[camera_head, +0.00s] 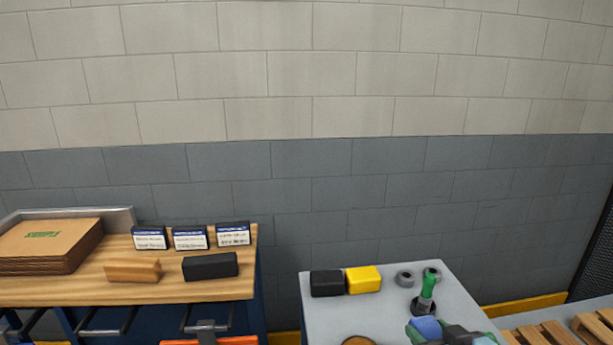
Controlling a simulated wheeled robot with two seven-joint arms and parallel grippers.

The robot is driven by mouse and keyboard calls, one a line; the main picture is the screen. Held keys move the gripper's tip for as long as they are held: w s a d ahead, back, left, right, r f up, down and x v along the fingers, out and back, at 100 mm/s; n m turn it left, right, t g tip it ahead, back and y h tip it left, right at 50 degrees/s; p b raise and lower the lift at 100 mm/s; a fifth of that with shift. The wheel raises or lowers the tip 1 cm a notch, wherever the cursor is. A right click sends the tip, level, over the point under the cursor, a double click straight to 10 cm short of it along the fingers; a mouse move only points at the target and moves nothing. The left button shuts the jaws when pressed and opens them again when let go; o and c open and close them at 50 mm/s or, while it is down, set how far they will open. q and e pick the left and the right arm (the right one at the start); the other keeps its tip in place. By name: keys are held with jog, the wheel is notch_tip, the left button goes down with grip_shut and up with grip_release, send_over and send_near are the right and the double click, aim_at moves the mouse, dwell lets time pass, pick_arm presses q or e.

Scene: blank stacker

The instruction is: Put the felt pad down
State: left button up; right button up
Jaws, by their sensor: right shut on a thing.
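My right gripper (452,335) shows at the bottom edge, over the front right part of the grey table (325,312). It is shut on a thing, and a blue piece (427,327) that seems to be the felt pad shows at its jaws. The picture cuts off much of the gripper, so the grip and any contact with the tabletop are hard to make out. My left gripper is not in view.
On the grey table are a black block (326,284), a yellow block (364,280), grey rings (405,279), a green-handled tool (427,289) and a partly cut-off round tan thing (357,341). A wooden bench (215,288) with boxes stands left; pallets (545,334) lie right.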

jog(key=s+a+r+m+h, duration=0.1)
jog(key=s+a+r, duration=0.2)
jog(key=s+a, duration=0.1)
jog(key=shift+n, duration=0.4)
jog(key=w+d+f+p, duration=0.1)
jog(key=w, duration=0.1)
jog(key=w+d+f, duration=0.1)
jog(key=d, duration=0.1)
jog(key=shift+w+d+p, duration=0.2)
jog(key=shift+w+p, duration=0.15)
jog(key=shift+y, duration=0.3)
jog(key=w+d+f, duration=0.1)
jog(key=f, duration=0.1)
jog(key=d+f, duration=0.2)
jog(key=w+d+f, duration=0.1)
jog(key=d+f, duration=0.1)
jog(key=f, duration=0.1)
jog(key=shift+w+d, duration=0.2)
jog(key=shift+w, duration=0.1)
jog(key=shift+f, duration=2.25)
jog(key=shift+f, duration=0.1)
jog(key=o, duration=1)
jog(key=shift+b, duration=0.3)
